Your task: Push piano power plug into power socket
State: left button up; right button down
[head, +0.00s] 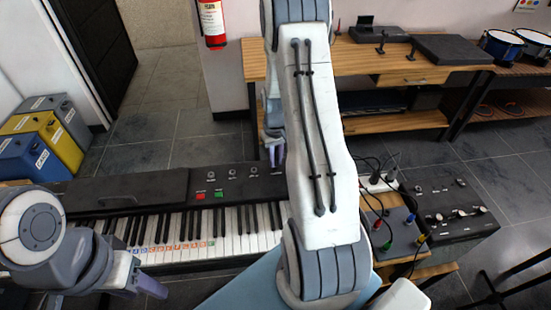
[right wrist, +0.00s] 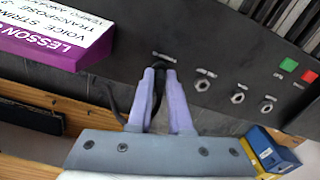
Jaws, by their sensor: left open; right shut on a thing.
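The piano (head: 130,190) stands in front of me, with keys, jacks and red and green buttons on its top panel. In the right wrist view, my right gripper (right wrist: 160,72) is shut on the black power plug (right wrist: 158,92), whose cable runs off to the left. The plug points at the piano panel (right wrist: 120,62), just below a small white label. The power socket there is hidden by the plug and fingers, so I cannot tell how deep the plug sits. In the head view, my right gripper (head: 276,153) is partly hidden behind my arm. My left gripper (head: 145,284) is open and empty near the keys.
A purple lesson box (right wrist: 70,30) lies beside the plug. A white power strip (head: 378,184) with cables, a pedal board (head: 392,232) and a black mixer (head: 455,215) are right of the piano. Battery boxes (head: 45,140) stand far left. A wooden desk (head: 400,60) is behind.

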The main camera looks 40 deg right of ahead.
jog(key=shift+f+b, duration=0.3)
jog(key=shift+f, duration=0.2)
jog(key=c, duration=0.8)
grip_release()
jog(key=shift+o, duration=0.2)
